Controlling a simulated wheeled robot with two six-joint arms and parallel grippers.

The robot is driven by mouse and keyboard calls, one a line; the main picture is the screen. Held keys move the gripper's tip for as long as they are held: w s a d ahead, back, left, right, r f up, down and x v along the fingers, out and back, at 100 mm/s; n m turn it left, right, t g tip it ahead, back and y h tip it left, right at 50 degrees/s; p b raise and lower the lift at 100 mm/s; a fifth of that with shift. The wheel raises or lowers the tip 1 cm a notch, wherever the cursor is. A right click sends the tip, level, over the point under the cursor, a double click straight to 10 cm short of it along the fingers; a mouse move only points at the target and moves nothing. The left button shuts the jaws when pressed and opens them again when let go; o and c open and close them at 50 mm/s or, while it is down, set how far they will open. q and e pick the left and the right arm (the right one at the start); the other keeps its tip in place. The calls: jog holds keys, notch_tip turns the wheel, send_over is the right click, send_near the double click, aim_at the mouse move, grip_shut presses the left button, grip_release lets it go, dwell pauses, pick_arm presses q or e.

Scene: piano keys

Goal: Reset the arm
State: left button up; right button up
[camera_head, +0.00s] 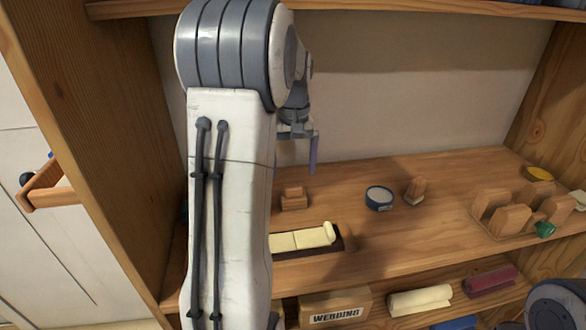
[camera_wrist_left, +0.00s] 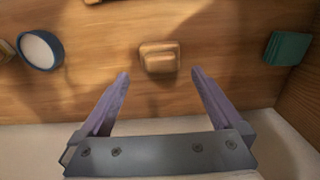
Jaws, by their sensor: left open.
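My left arm hangs down the middle-left of the head view, and its gripper (camera_head: 300,155) is partly hidden behind the arm, above the back of the shelf. In the left wrist view the left gripper (camera_wrist_left: 160,88) has its two purple fingers spread wide with nothing between them. A small wooden block (camera_wrist_left: 159,57) lies on the shelf beyond the fingertips, apart from them. Cream piano keys (camera_head: 303,239) lie in a dark holder at the shelf's front, partly hidden by my arm. My right gripper is not seen.
A blue round tin (camera_head: 379,198) and a small wooden piece (camera_head: 415,190) stand right of the block. A wooden rack (camera_head: 505,215) is at the far right. Wooden side walls flank the shelf.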

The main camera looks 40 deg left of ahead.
aim_at(293, 186)
pick_arm(q)
jog(key=shift+f, duration=0.1)
notch_tip(293, 186, down, 8)
jog(key=shift+r+b, duration=0.15)
jog(key=shift+b, duration=0.4)
notch_tip(293, 186, up, 5)
jog(key=shift+d+f+p, duration=0.1)
jog(key=shift+d+p, duration=0.05)
jog(key=shift+p, duration=0.15)
jog(key=shift+s+d+r, duration=0.15)
jog(key=shift+d+r, duration=0.05)
jog(key=shift+d, duration=0.35)
jog(key=shift+a, duration=0.1)
